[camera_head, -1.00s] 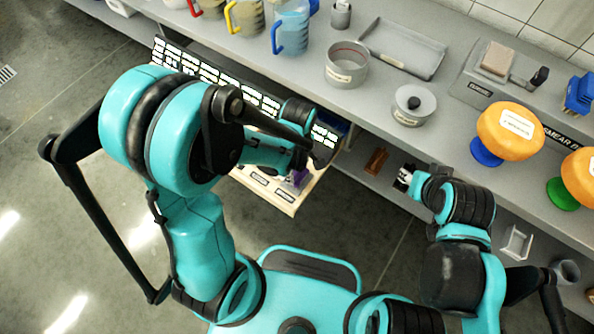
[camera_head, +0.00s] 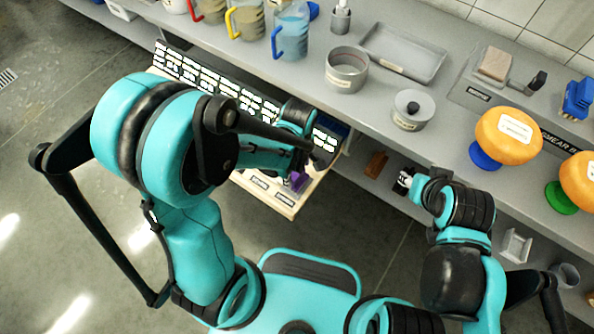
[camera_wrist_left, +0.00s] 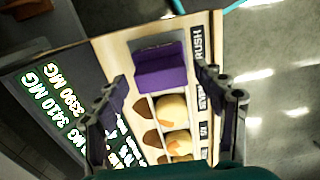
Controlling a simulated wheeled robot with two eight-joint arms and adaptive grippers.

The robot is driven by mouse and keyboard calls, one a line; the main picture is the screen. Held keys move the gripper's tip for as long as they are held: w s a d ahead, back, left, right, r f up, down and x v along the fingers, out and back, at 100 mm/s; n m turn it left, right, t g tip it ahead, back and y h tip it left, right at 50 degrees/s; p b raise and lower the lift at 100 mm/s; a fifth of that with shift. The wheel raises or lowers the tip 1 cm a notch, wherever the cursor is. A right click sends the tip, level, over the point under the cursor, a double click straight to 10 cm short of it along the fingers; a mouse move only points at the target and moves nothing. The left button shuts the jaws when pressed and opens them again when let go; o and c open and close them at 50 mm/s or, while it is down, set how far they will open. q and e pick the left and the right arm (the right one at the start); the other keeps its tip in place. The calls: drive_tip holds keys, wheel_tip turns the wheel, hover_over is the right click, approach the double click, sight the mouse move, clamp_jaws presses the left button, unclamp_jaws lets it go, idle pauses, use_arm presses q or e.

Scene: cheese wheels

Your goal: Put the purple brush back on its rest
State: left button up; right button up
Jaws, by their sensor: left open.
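The purple brush (camera_wrist_left: 162,72) lies in the end compartment of a pulled-out wooden drawer (camera_wrist_left: 105,45) in the left wrist view.
Several round tan items (camera_wrist_left: 171,108) fill the neighbouring compartments. A dark price board (camera_head: 222,88) stands behind the drawer. The counter above holds jugs, a round tin (camera_head: 346,70), a lidded pot (camera_head: 413,109), orange cheese wheels (camera_head: 508,135) and a blue brush (camera_head: 577,98).

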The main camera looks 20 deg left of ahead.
use_arm(q)
drive_tip(key=s+a+r+m+t+p, duration=0.2)
drive_tip(key=a+r+m+t, duration=0.1)
drive_tip(key=r+m, duration=0.4)
drive_tip(key=s+a+r+m+t+p, duration=0.1)
drive_tip(key=r+m, duration=0.6)
drive_tip(key=r, duration=0.7)
drive_tip(key=shift+s+a+r+t+p, duration=0.15)
drive_tip(key=shift+s+a+t+p, duration=0.35)
drive_tip(key=shift+a+t, duration=1.05)
drive_tip(key=shift+w+d, duration=0.1)
drive_tip(key=shift+d, duration=0.1)
